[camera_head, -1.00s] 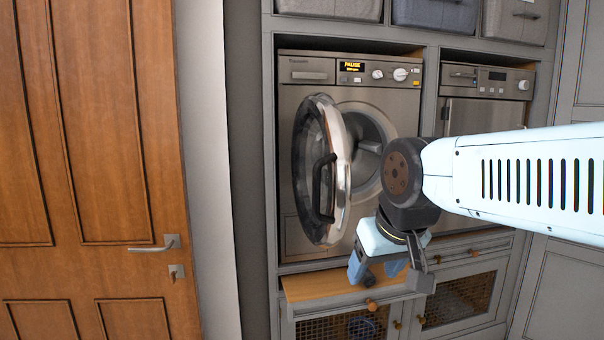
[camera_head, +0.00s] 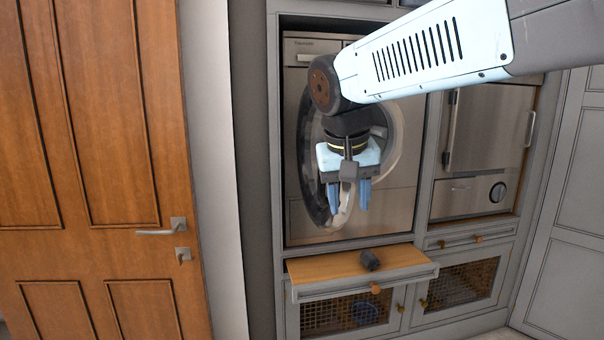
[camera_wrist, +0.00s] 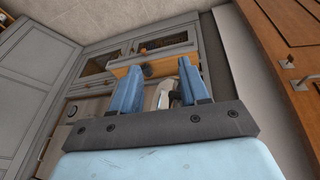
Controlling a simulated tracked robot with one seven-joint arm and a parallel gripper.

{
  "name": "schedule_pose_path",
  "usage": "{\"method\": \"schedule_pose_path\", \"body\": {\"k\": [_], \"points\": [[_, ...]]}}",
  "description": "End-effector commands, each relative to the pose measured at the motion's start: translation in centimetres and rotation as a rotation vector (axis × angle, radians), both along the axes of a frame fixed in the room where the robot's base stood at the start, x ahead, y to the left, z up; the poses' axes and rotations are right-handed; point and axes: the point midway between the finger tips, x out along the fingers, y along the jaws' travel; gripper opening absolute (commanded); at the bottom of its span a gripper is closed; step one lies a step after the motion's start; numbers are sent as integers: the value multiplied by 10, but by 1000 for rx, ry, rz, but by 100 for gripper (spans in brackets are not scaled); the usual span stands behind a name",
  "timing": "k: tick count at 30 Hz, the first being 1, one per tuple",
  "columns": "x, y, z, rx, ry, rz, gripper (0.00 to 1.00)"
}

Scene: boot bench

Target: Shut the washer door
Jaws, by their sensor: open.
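The washer (camera_head: 398,205) is built into the grey cabinet, with a steel front. Its round door (camera_head: 308,185), dark with a shiny rim, stands open, swung out to the left. My arm and gripper hide much of the door and its handle. My gripper (camera_head: 348,198) hangs in front of the door, fingers pointing down and apart, with nothing clearly held. In the wrist view my gripper (camera_wrist: 162,72) is open too, and a pale curved edge, seemingly the door's rim, shows between the fingers. Whether they touch it I cannot tell.
Below the washer a wooden pull-out shelf (camera_head: 330,266) sticks out, with a small dark cylinder (camera_head: 370,260) on it. A second steel appliance (camera_head: 485,145) is at the right. A wooden room door (camera_head: 110,150) stands at the left. Mesh-fronted cupboards (camera_head: 460,285) are below.

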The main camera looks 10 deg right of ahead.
Motion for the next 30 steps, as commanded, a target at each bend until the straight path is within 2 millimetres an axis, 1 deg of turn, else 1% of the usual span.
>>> {"method": "schedule_pose_path", "body": {"k": [1, 8, 12, 14, 18, 22, 27, 30], "points": [[13, 8, 8, -20, 18, -22, 40], [59, 41, 40, -127, 66, -165, 18], [87, 65, 57, -194, 67, -260, 4], [98, 77, 63, -222, 62, -300, 0], [123, 104, 76, -284, 38, -399, 0], [140, 124, 84, -326, 10, -473, 0], [151, 138, 89, -353, -15, -532, 0], [153, 139, 88, -359, -20, -542, 0]]}}
